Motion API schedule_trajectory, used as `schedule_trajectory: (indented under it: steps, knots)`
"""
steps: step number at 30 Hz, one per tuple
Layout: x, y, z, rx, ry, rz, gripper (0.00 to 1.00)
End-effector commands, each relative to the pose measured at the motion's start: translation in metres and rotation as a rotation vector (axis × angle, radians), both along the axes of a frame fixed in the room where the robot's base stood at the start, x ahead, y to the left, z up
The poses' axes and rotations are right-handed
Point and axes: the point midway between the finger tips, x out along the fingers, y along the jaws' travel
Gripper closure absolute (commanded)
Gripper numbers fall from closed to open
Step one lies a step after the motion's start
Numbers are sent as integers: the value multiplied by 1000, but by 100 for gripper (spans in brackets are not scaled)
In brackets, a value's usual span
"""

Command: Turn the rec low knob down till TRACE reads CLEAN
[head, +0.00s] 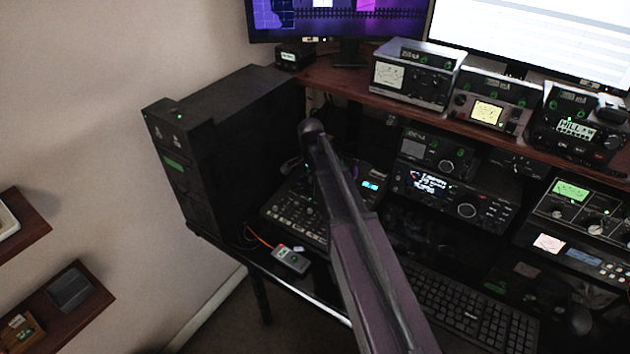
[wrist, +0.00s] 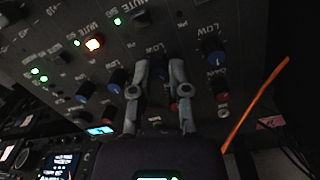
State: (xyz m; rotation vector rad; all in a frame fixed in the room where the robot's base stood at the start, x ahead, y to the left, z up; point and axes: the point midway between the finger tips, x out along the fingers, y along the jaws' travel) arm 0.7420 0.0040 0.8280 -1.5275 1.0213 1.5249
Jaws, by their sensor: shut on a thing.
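The mixer panel (head: 294,211) lies on the desk in the head view, partly hidden by my arm. In the wrist view its dark face (wrist: 190,25) carries rows of blue and red knobs and "LOW" and "MUTE" lettering. My gripper (wrist: 160,70) is shut on a dark knob (wrist: 158,75) below a "LOW" label. The fingers stand on either side of it and hide most of it. I cannot read which channel the knob belongs to. In the head view my arm hides the gripper. No TRACE reading is legible in either view.
An orange cable (wrist: 255,105) rises at the right. A grey handheld device (head: 291,259) lies at the desk's front edge. A black tower (head: 225,140) stands left; radios (head: 415,75) fill the shelf.

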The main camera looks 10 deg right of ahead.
Motion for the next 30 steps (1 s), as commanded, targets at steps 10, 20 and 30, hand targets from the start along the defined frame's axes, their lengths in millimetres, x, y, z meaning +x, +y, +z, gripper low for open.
schedule_trajectory:
  steps: [10, 20, 30]
  knots:
    - [-1, 1, 0, -16, 21, 255, 100]
    - [-2, 2, -1, -22, 29, 354, 100]
    - [-2, 2, -1, -22, 29, 358, 100]
